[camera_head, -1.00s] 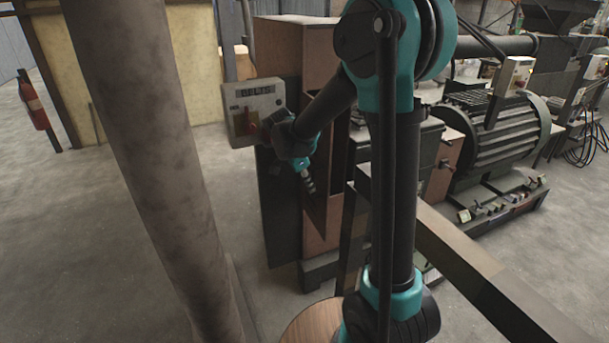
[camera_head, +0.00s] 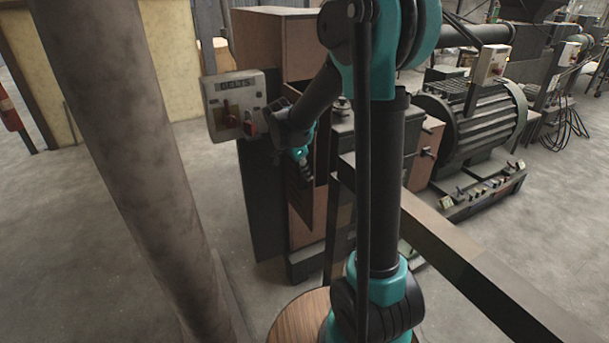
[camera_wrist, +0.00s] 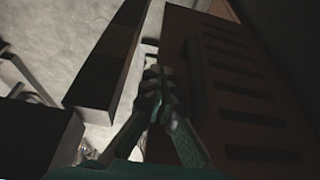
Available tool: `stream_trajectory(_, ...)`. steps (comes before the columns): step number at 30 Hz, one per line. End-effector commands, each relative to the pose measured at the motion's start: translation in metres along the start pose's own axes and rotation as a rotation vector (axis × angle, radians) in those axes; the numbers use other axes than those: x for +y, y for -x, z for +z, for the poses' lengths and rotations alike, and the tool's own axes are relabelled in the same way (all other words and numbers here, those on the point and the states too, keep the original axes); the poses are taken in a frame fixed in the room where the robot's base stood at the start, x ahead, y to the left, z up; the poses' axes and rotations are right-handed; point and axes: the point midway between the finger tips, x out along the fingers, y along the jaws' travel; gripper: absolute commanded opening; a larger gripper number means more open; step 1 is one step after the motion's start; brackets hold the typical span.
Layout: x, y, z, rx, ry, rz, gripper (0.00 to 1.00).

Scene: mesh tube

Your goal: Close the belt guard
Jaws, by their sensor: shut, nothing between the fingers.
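The belt guard (camera_head: 280,50) is a tall brown housing behind my arm, with a dark side panel (camera_head: 262,205). A brown panel (camera_head: 305,222) stands at an angle beside a dark gap, so the guard looks open. My gripper (camera_head: 306,178) points down in front of this gap. In the wrist view, a brown panel with several slots and a raised bar (camera_wrist: 238,85) fills the right side. My gripper (camera_wrist: 155,88) is shut and empty by that panel's left edge; I cannot tell whether it touches. My arm hides part of the guard.
A thick pipe (camera_head: 125,150) stands at left. A long beam (camera_head: 440,240) runs at right, near a large motor (camera_head: 480,120). The floor between pipe and guard is clear.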

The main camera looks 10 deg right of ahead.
Motion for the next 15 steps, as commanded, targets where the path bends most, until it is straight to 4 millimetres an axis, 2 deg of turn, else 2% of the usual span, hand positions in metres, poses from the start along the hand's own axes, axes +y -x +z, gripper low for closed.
stream_trajectory(8, 0.004, -0.015, -0.038, 0.0, 0.154, -0.063, 0.0)
stream_trajectory(15, -0.005, -0.034, -0.085, 0.0, 0.36, -0.146, 0.0)
